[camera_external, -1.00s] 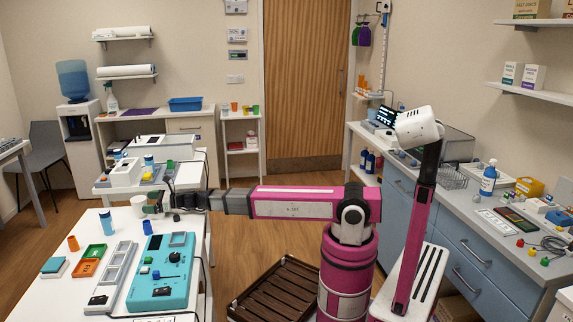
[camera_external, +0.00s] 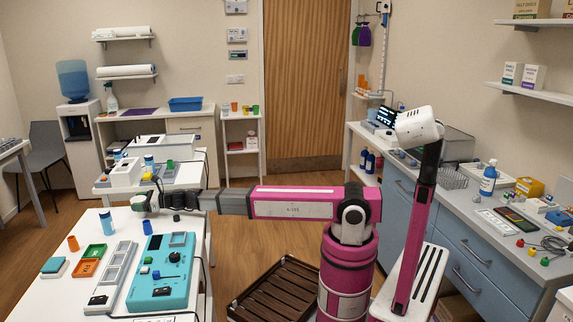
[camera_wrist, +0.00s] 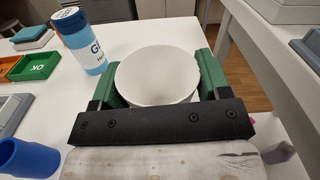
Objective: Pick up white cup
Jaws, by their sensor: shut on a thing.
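The white cup (camera_wrist: 157,76) sits between the green fingers of my gripper (camera_wrist: 160,80) in the wrist view, its open, empty-looking mouth facing the camera. The fingers are shut on its left and right sides. In the external view the cup (camera_external: 138,200) is small and partly hidden by my gripper (camera_external: 150,203), at the far end of the white table. I cannot tell whether its base touches the table.
A blue-and-white labelled bottle (camera_wrist: 82,40) stands close left of the cup. A blue cup (camera_wrist: 28,158) is nearer the camera. Green and orange trays (camera_external: 95,253) and a teal device (camera_external: 165,270) occupy the white table (camera_external: 75,300). A second bench (camera_external: 185,178) stands behind.

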